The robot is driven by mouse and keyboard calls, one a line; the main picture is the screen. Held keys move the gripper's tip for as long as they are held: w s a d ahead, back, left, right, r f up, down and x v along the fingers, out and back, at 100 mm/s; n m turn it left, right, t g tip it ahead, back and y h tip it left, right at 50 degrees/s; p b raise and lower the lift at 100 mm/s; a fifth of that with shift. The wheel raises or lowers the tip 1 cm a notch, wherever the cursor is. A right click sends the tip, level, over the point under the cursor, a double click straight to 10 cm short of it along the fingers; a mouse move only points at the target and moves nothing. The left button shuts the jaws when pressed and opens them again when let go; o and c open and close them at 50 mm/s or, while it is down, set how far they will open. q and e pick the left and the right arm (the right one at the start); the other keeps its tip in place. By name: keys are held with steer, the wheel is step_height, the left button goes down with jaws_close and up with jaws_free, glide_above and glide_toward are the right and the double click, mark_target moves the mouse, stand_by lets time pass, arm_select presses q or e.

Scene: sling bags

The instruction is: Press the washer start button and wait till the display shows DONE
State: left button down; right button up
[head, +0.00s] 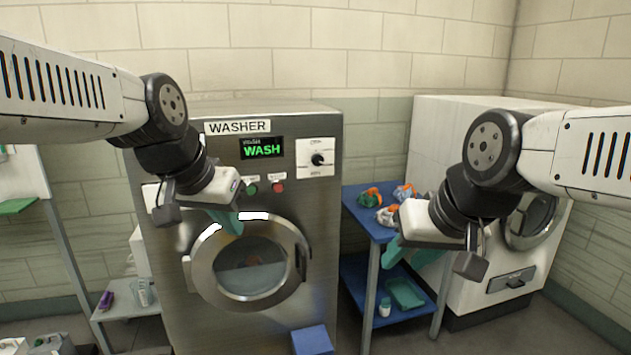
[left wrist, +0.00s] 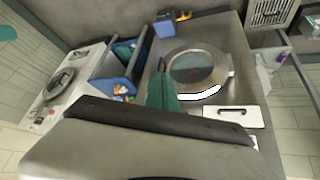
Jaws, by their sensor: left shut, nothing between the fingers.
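The steel washer (head: 165,270) stands in the middle of the head view, with a "WASHER" sign on top. Its display (head: 262,148) reads WASH in green letters. Below it are a green button (head: 252,189) and a red button (head: 278,187), each with a small label. The round door (head: 207,270) is closed. My left gripper (head: 236,222) is shut and empty, in front of the washer below and left of the green button. Its teal fingers also show in the left wrist view (left wrist: 161,92). My right gripper (head: 395,252) hangs before the blue table; its finger opening is unclear.
A blue two-level table (head: 360,212) right of the washer holds crumpled items with orange parts (head: 372,197). A white front-loading machine (head: 475,290) stands further right. A blue box (head: 312,341) is at the washer's foot. A shelf (head: 130,312) with a bottle stands left.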

arm_select(q)
steer(key=s+f+n, duration=0.2)
steer(key=s+f, duration=0.1)
steer(key=s, duration=0.3)
steer(key=shift+d, duration=0.25)
stand_by(7.2)
